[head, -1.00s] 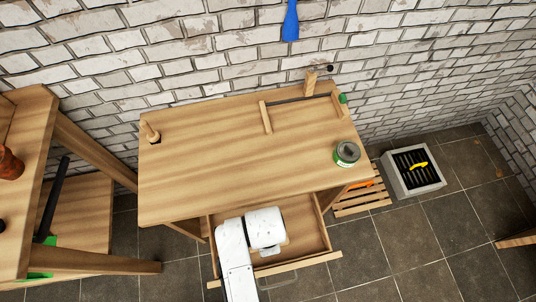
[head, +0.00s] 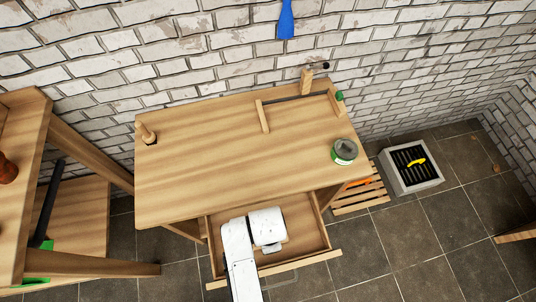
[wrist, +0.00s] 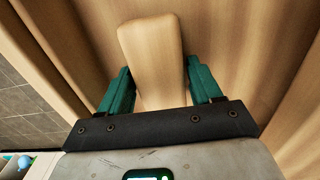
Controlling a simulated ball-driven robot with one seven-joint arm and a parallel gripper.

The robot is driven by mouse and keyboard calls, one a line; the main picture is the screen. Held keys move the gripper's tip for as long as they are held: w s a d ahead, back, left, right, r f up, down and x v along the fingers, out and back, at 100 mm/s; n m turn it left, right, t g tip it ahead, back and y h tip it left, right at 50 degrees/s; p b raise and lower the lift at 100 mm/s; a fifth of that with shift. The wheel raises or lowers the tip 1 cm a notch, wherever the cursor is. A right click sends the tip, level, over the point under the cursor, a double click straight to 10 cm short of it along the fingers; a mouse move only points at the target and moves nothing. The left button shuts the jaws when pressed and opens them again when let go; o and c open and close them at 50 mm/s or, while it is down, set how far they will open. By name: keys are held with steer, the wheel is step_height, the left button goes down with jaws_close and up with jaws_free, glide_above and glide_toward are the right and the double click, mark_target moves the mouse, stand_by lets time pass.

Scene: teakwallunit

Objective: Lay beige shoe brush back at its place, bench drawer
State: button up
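The beige shoe brush (wrist: 152,60) shows in the wrist view as a smooth, pale wooden block between the two teal fingers of my gripper (wrist: 160,86). The fingers lie close along both its sides and appear shut on it. Its underside is hidden. The bench drawer (head: 307,230) is pulled out below the workbench top, and its pale wooden floor shows in the head view. My white arm reaches over the open drawer there and hides the brush and the fingers. Wooden walls and a surface surround the brush in the wrist view; I cannot tell whether it touches them.
The workbench top (head: 220,165) overhangs the drawer's rear. A green-grey tin (head: 344,151) stands at its right edge. A wooden shelf unit (head: 85,225) stands at the left. A slatted crate (head: 362,197) and a grey box with a grate (head: 412,167) are on the floor at right.

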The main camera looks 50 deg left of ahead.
steer(key=shift+o, duration=1.2)
step_height(320, 180, up, 12)
steer(key=p, duration=0.1)
steer(key=shift+r, duration=0.15)
